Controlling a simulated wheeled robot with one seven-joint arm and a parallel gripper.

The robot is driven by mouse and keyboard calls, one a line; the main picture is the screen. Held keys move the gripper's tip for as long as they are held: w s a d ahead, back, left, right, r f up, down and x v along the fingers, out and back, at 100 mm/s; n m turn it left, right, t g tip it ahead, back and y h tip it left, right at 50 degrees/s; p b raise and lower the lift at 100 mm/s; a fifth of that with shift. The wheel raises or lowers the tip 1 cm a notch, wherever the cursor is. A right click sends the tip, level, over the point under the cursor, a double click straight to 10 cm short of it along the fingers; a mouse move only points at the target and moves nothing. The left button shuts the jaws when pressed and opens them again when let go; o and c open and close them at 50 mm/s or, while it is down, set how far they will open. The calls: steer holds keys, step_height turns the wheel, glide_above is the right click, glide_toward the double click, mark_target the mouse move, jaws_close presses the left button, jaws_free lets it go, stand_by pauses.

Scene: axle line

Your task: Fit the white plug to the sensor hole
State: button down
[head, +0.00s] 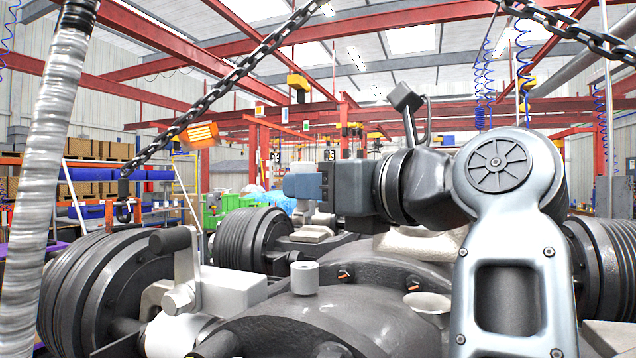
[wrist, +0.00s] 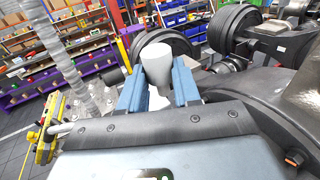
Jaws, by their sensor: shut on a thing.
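My gripper (head: 303,184) is at mid-height in the head view, its blue jaws pointing left above the dark axle housing (head: 340,320). In the wrist view the two blue fingers (wrist: 158,84) are shut on the pale grey-white plug (wrist: 157,63), whose rounded wide end shows between them. I cannot tell whether this is the sensor hole.
Ribbed drums (head: 95,295) stand left and behind. A chain with a hook (head: 123,211) and a silvery hose (head: 50,165) hang at the left. Shelves with bins (wrist: 185,25) stand farther back.

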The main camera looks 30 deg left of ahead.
steer(key=shift+w+a+r, duration=0.15)
steer(key=shift+w, duration=0.15)
steer(key=shift+r, duration=0.1)
steer(key=shift+f+b, duration=0.75)
steer(key=shift+f, duration=2.1)
steer(key=shift+p, duration=0.8)
steer(key=shift+f, duration=1.85)
steer(key=c, duration=0.7)
jaws_free()
steer(key=shift+f, duration=0.1)
